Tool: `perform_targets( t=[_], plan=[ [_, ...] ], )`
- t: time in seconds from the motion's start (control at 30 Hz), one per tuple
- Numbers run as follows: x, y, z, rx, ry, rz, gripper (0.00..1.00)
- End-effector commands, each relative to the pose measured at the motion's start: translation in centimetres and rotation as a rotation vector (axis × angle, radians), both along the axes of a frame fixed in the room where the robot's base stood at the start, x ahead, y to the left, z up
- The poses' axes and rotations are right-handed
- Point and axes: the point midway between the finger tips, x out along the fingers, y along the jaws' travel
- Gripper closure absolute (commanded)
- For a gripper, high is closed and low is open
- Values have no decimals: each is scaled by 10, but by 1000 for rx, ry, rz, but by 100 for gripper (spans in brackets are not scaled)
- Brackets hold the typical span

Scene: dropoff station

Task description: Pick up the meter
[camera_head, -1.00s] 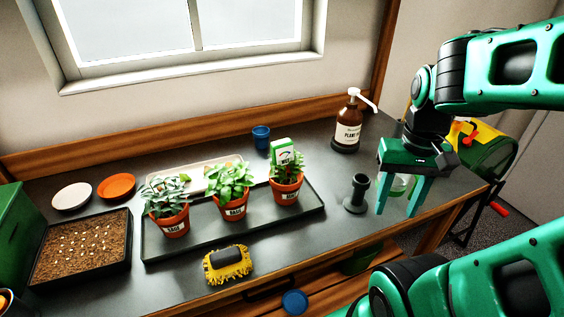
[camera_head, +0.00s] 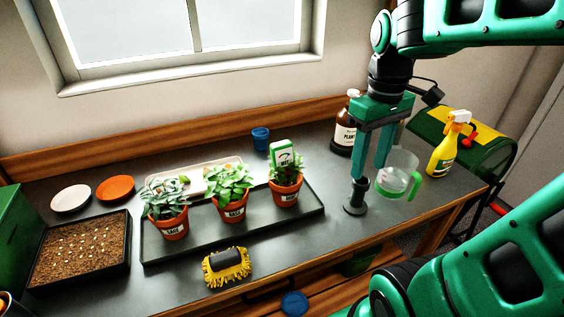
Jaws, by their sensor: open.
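The meter (camera_head: 282,153) has a green-framed white face with a dial. It stands upright in the rightmost potted plant (camera_head: 286,183), with its lower part hidden among the leaves. My gripper (camera_head: 369,173) is open and empty, fingers pointing down, to the right of the meter and apart from it. Its fingers are in front of the brown pump bottle and above or beside a dark grey flared stand; I cannot tell whether they touch the stand.
The dark grey stand (camera_head: 355,200) and a clear jug with green handle (camera_head: 396,177) are by my gripper. The brown pump bottle (camera_head: 345,134) is behind. Two more potted plants share the black tray (camera_head: 305,212). A yellow spray bottle (camera_head: 443,150) stands right.

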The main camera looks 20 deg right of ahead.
Motion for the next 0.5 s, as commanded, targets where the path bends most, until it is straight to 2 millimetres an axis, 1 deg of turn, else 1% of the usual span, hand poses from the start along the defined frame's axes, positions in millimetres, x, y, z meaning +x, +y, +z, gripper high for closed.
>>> perform_targets(
  t=[0.03, 0.1, 0.17, 0.2, 0.3, 0.33, 0.4, 0.5],
  plan=[
    [24, 12, 14, 0, 5, 156, 55],
    [52, 31, 32, 4, 10, 382, 55],
    [74, 49, 46, 9, 16, 576, 55],
    [87, 62, 54, 14, 20, 703, 55],
    [116, 93, 73, 26, 26, 990, 55],
    [123, 102, 78, 29, 28, 1064, 55],
    [135, 119, 86, 39, 31, 1213, 55],
    [146, 136, 95, 47, 33, 1359, 55]
  ],
)
